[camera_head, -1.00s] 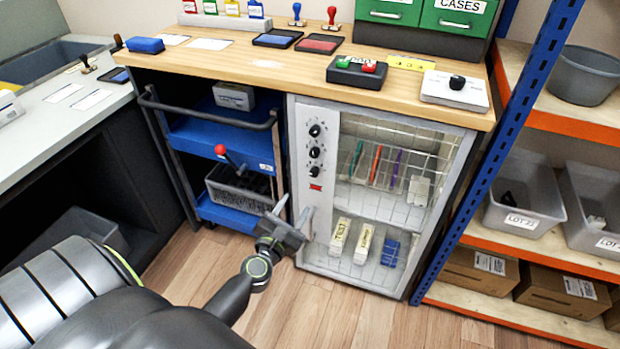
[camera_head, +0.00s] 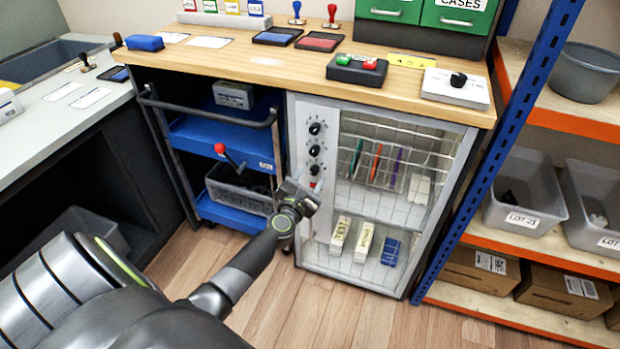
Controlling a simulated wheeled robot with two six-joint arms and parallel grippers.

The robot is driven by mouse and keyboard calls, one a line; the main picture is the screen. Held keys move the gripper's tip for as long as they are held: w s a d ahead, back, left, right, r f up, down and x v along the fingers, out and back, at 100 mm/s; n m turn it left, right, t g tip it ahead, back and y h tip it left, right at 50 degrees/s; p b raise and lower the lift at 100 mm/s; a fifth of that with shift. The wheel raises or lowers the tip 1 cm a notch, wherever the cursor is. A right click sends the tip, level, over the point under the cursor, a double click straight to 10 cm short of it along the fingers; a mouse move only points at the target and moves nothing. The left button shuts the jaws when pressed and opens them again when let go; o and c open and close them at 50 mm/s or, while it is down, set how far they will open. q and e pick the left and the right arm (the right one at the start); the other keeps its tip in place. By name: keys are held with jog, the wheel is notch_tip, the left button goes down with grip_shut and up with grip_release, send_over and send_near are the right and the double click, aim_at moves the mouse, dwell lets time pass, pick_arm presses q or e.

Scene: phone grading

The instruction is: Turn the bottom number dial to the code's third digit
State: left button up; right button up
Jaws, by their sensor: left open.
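The white cabinet's control panel (camera_head: 305,130) carries a column of three black number dials. The top dial (camera_head: 315,128) and the middle dial (camera_head: 314,150) show clearly. The bottom dial (camera_head: 314,169) sits below them, with a small red mark partly hidden under it. My left gripper (camera_head: 306,178) is open and empty, its fingers pointing up at the panel close to the bottom dial. I cannot tell whether it touches the dial. The dial's reading is too small to tell. My right gripper is out of view.
The cabinet's wire-and-glass door (camera_head: 385,190) is right of the panel, with pens and boxes behind it. A blue trolley (camera_head: 225,218) with a red-knobbed lever stands left. The wooden worktop (camera_head: 290,75) overhangs above. A blue rack post (camera_head: 480,190) stands right.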

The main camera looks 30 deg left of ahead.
pick_arm(q)
jog(key=c, duration=1)
jog(key=m+p, duration=0.1)
jog(key=m, duration=0.1)
jog(key=shift+m, duration=0.3)
jog(key=m+p, duration=0.2)
jog(key=m, duration=0.3)
jog(key=shift+p, duration=0.35)
jog(key=m+p, duration=0.1)
jog(key=m, duration=0.2)
jog(key=shift+r+m, duration=0.1)
jog(key=shift+m, duration=0.3)
jog(key=m+p, duration=0.2)
jog(key=m, duration=0.1)
jog(key=shift+m, duration=0.5)
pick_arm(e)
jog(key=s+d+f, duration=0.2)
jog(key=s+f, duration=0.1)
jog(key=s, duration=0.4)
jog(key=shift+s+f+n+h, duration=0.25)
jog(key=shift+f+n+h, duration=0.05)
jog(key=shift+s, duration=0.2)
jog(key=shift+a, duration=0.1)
